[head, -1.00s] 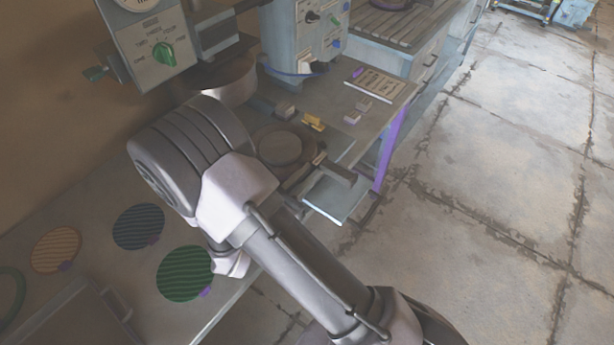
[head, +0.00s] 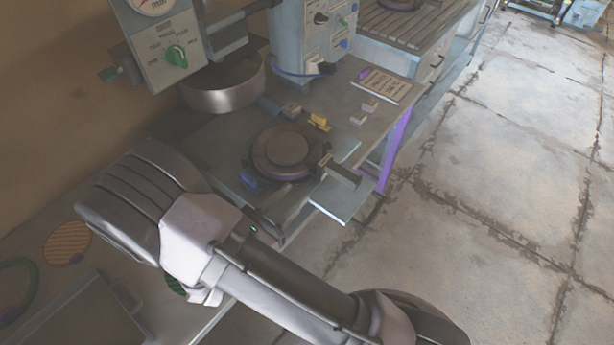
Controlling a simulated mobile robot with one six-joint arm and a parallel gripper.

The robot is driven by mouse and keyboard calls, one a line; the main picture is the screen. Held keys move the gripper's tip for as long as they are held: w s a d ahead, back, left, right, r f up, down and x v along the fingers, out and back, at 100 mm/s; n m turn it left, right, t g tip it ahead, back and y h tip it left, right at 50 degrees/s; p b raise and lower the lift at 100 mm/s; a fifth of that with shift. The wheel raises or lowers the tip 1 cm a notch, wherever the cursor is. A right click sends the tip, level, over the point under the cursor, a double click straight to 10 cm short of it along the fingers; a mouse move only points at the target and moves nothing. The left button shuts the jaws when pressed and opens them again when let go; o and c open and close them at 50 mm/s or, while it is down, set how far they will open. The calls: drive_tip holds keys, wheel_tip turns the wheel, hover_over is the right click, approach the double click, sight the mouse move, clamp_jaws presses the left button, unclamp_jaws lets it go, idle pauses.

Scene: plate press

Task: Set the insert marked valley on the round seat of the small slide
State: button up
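The round seat (head: 286,148) is a dark, raised disc on the small slide, in the right middle of the press bench. No insert shows on it. Of the ribbed round inserts on the bench at lower left, the orange one (head: 68,243) is in clear view. The green one (head: 174,284) shows only as a sliver behind my arm. The dark blue one is hidden now. I cannot read which insert is marked valley. My arm crosses the lower middle of the view. My gripper's fingers are hidden, so I cannot see whether they hold anything.
A round metal press head (head: 224,90) hangs left of the seat, beside the control box (head: 165,45). A handle (head: 343,174) juts from the slide's right. A grey tray (head: 85,315) lies lower left.

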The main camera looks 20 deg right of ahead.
drive_tip(key=v, duration=0.3)
drive_tip(key=shift+a+r, duration=0.1)
drive_tip(key=shift+s+r+p, duration=0.1)
drive_tip(key=shift+s+p, duration=0.15)
drive_tip(key=shift+p, duration=0.05)
drive_tip(key=s+d+r+m+g+y, duration=0.95)
drive_tip(key=s+r+m+g, duration=0.2)
drive_tip(key=m, duration=0.85)
drive_tip(key=a+r+m+t+y, duration=0.4)
drive_tip(key=r+m+t+y, duration=0.2)
drive_tip(key=r+m+y, duration=0.1)
drive_tip(key=r+m, duration=0.1)
drive_tip(key=m, duration=0.1)
drive_tip(key=shift+s+r+m+t, duration=0.15)
drive_tip(key=shift+s+m+t, duration=0.05)
drive_tip(key=shift+m+t, duration=0.15)
